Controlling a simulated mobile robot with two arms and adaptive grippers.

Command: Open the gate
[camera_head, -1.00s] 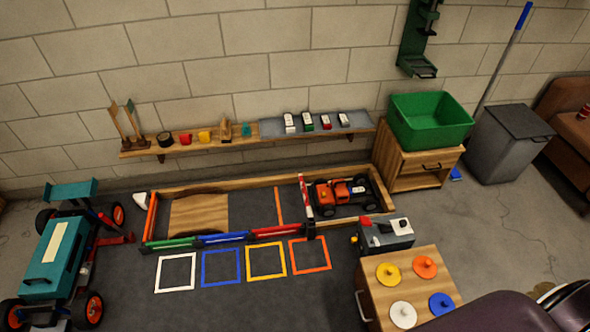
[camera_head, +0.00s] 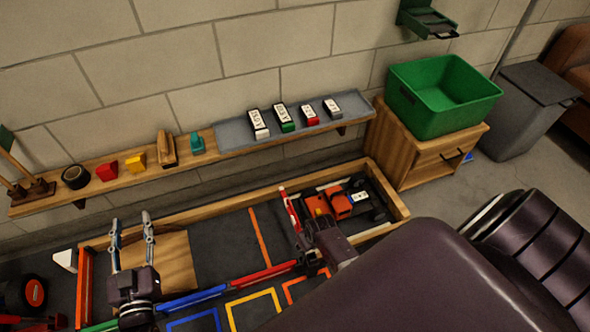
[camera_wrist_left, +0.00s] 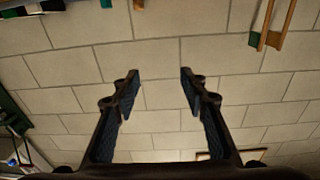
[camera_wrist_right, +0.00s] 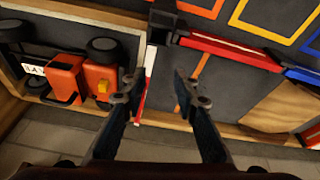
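The gate (camera_head: 288,206) is a red-and-white bar at the left side of the orange car's bay, closing it off from the dark floor. It also shows in the right wrist view (camera_wrist_right: 148,68), leading from a dark post (camera_wrist_right: 165,22). My right gripper (camera_wrist_right: 156,84) is open, with the bar between its fingers in that view, closer to the left finger. I cannot tell whether it touches. In the head view my right arm hides part of the gate's near end. My left gripper (camera_head: 131,220) is open and empty above the wooden ramp, its fingers towards the wall (camera_wrist_left: 160,120).
The orange car (camera_head: 340,205) stands in the bay right of the gate. A wooden frame (camera_head: 395,197) and coloured rails (camera_head: 192,299) edge the track. A green bin (camera_head: 440,95) stands on a cabinet (camera_head: 435,165).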

